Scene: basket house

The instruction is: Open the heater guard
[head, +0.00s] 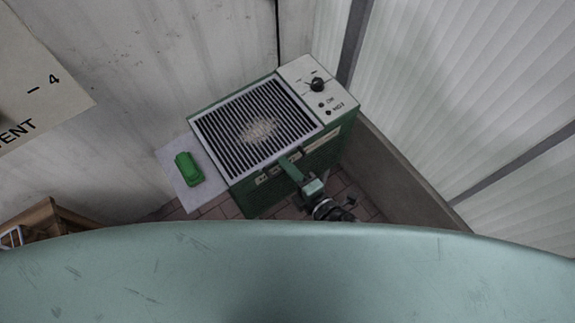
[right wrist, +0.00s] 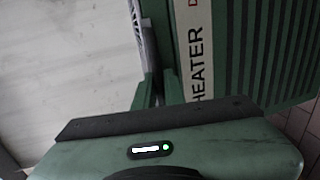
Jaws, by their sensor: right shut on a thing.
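The heater (head: 303,160) is a green box with a white control panel, standing on the tiled floor near the corner. Its guard (head: 225,113), a dark slatted grille in a pale frame, appears to lie flat over the top. My right gripper (head: 287,166) is at the front edge of the guard and shut on it. In the right wrist view, the fingers (right wrist: 158,92) meet the pale guard edge (right wrist: 137,22) beside the heater's lettered front (right wrist: 195,55). The exact grip is partly hidden. My left gripper is not in view.
A green block-like object (head: 188,169) lies on a pale side shelf (head: 178,185) left of the heater. The control panel (head: 300,78) has a black knob (head: 317,85). Walls stand close behind and to the right. A wooden piece (head: 50,222) is at lower left.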

